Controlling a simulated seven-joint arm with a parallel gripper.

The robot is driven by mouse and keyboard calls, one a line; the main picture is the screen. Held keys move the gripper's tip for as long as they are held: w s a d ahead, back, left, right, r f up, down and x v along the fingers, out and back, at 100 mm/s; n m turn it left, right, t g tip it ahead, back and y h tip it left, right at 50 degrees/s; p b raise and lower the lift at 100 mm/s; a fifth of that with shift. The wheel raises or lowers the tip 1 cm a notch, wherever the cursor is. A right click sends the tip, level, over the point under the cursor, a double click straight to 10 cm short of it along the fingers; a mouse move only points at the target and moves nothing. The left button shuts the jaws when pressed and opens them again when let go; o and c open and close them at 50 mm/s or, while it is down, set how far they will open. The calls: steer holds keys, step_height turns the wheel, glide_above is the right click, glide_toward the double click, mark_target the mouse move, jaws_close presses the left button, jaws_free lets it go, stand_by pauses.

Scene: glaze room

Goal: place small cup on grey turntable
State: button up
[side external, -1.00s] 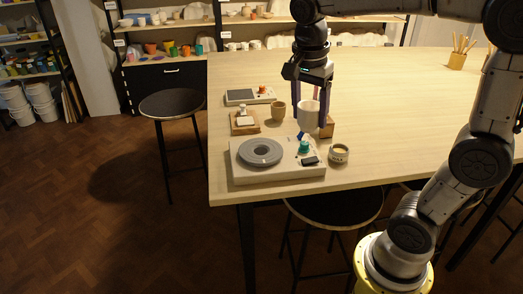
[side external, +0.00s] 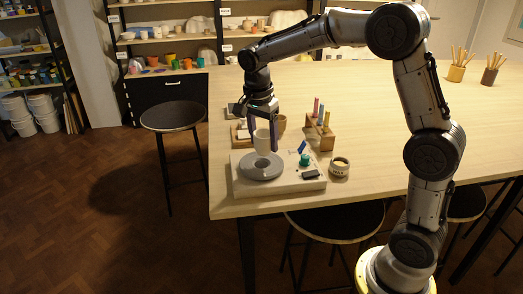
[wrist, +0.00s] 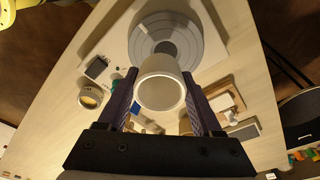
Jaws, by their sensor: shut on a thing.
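My gripper (side external: 264,140) is shut on a small whitish cup (side external: 262,136), with one finger on each side of it. The cup is upright and shows in the wrist view (wrist: 162,85) with its open mouth towards the camera. The grey turntable (side external: 261,172) is a round disc with a darker centre, on a pale base block (side external: 290,184). The cup is over the disc's back part in the side view. In the wrist view, the turntable (wrist: 150,28) extends beyond the cup. I cannot tell whether the cup's bottom touches the disc.
A wooden rack (side external: 320,133) holds coloured sticks. A brownish cup (side external: 281,124) stands behind.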

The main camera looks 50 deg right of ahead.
mark_target(261, 151)
steer(key=shift+w+f, duration=0.25)
steer(key=shift+f, duration=0.75)
steer(key=shift+w+f, duration=0.2)
steer(key=shift+f, duration=0.8)
steer(key=shift+f, duration=0.15)
steer(key=o, duration=1.5)
